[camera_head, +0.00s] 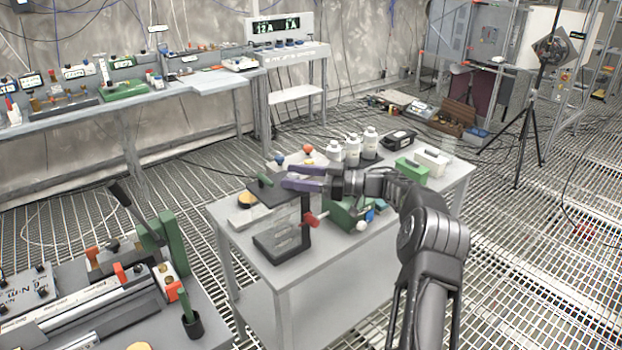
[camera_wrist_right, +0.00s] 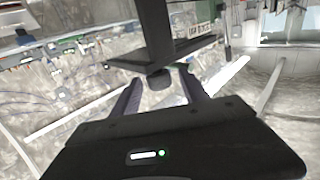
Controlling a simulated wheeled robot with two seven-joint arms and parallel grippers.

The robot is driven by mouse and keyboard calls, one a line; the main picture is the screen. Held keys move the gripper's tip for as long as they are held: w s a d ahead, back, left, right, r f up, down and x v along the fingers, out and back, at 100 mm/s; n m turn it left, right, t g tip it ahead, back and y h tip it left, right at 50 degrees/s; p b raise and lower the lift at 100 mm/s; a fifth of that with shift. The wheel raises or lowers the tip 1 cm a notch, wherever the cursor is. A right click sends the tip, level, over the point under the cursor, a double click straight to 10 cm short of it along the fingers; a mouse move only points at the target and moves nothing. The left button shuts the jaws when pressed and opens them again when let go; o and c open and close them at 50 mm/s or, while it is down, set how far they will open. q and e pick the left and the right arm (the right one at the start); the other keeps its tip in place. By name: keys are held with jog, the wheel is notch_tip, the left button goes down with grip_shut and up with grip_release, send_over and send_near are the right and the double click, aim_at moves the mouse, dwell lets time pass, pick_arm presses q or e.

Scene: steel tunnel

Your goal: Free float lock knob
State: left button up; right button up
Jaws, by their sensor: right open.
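A black stand-like device (camera_head: 280,240) with a dark top plate and a clear panel stands on the grey table. A red knob (camera_head: 310,219) sticks out at its right side; I cannot tell if this is the float lock knob. My right gripper (camera_head: 290,176) has purple fingers and is open at the device's top plate, pointing left. In the right wrist view, a small dark round knob (camera_wrist_right: 159,80) hangs under a dark plate (camera_wrist_right: 165,53) and appears between the open fingers (camera_wrist_right: 160,90); contact is unclear. My left gripper is not in view.
The grey table (camera_head: 225,222) also carries white bottles (camera_head: 352,150), a green block (camera_head: 411,171) and a green device (camera_head: 345,213) close to the gripper. A workbench with a lever (camera_head: 135,210) stands at the lower left. A tripod (camera_head: 525,130) stands at the right.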

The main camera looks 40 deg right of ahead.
jog(key=b+v, duration=0.1)
jog(key=v, duration=0.6)
